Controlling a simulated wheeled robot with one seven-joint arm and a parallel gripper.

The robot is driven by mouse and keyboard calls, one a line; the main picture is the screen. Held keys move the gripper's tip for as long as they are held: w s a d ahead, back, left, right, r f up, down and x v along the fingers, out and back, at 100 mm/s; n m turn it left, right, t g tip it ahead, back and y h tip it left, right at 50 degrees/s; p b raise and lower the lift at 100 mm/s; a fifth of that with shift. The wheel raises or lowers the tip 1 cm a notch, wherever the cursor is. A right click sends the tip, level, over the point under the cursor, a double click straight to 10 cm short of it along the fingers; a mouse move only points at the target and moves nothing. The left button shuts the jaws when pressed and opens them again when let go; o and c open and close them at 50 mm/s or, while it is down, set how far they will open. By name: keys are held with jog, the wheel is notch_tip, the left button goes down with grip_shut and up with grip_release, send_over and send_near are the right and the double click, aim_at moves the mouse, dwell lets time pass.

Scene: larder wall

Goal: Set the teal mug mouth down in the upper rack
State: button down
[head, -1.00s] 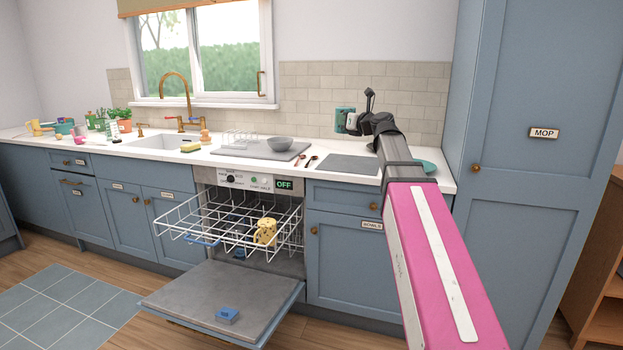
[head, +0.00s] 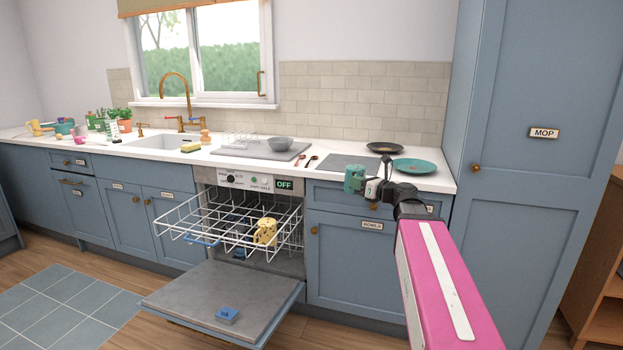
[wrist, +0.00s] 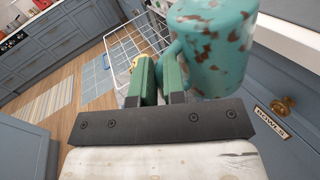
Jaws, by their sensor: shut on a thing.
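The teal mug (head: 354,178), speckled with brown, is held by my gripper (head: 371,187) in front of the counter edge, right of the dishwasher. In the wrist view the teal mug (wrist: 213,50) fills the upper right, and my gripper (wrist: 160,75) is shut at its left side, seemingly on the handle. Its mouth is not clearly visible. The upper rack (head: 190,238) is white wire, pulled out of the open dishwasher, left of and lower than the mug. A yellow spotted mug (head: 265,232) sits in its right part. The rack also shows in the wrist view (wrist: 113,50).
The dishwasher door (head: 205,290) is folded down below the rack, with a blue piece (head: 228,315) on it. A teal plate (head: 414,166) and a dark pan (head: 385,147) are on the counter. The rack's left and middle look mostly free.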

jog(key=s+d+f, duration=0.1)
jog(key=s+f, duration=0.3)
jog(key=f, duration=0.4)
jog(key=s+d+f+n+g+y, duration=0.1)
jog(key=s+d+f, duration=0.1)
jog(key=s+f, duration=0.2)
notch_tip(320, 180, down, 4)
jog(key=shift+d+r+g, duration=0.1)
jog(key=shift+d+g, duration=0.15)
jog(key=shift+g, duration=0.05)
